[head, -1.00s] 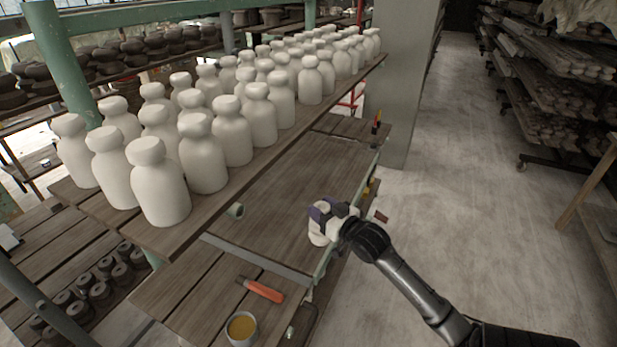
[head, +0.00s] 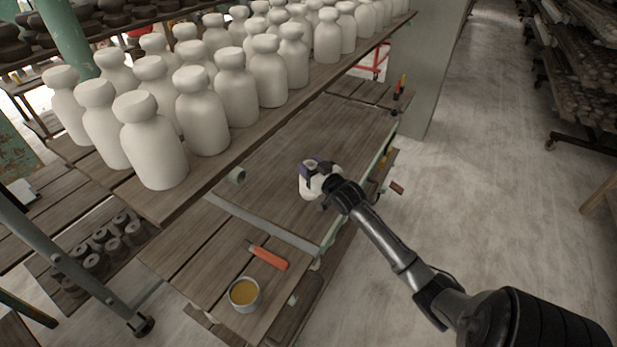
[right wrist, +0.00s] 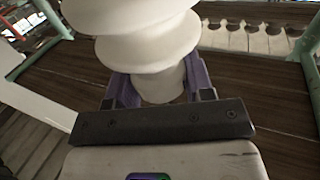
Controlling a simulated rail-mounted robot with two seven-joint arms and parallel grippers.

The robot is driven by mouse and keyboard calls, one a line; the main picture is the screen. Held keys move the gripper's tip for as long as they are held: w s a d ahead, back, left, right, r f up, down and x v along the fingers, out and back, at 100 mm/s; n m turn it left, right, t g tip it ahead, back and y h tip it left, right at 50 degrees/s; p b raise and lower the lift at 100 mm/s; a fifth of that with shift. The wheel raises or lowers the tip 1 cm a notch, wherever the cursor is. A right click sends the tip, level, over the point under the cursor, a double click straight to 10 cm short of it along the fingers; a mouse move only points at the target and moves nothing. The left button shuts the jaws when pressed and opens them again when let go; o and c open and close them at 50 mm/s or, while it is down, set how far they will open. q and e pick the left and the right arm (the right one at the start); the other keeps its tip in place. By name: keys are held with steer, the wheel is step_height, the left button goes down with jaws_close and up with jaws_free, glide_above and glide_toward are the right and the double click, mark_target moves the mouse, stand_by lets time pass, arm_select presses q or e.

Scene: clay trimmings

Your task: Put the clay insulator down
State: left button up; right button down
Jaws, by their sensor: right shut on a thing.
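The clay insulator (right wrist: 145,45) is off-white with rounded, stacked ribs and fills the upper middle of the right wrist view. My right gripper (right wrist: 158,90) is shut on its narrower part, with a purple finger on each side. In the head view the right gripper (head: 316,172) is over the wooden bench (head: 270,165), and the pale insulator (head: 306,187) shows partly at its fingers. I cannot tell whether the insulator touches the bench top. My left gripper is not in view.
A raised plank (head: 228,157) with several white bottle-shaped clay pieces runs along the bench's left side. Bare bench surrounds the gripper.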

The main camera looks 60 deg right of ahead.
steer(key=shift+w+f, duration=0.15)
steer(key=shift+w, duration=0.25)
steer(key=shift+f+b, duration=0.4)
steer(key=shift+f, duration=1.65)
steer(key=c, duration=0.5)
jaws_free()
steer(key=shift+f, duration=0.1)
steer(key=p+v, duration=0.1)
steer(key=v, duration=1.1)
steer(key=shift+d, duration=0.1)
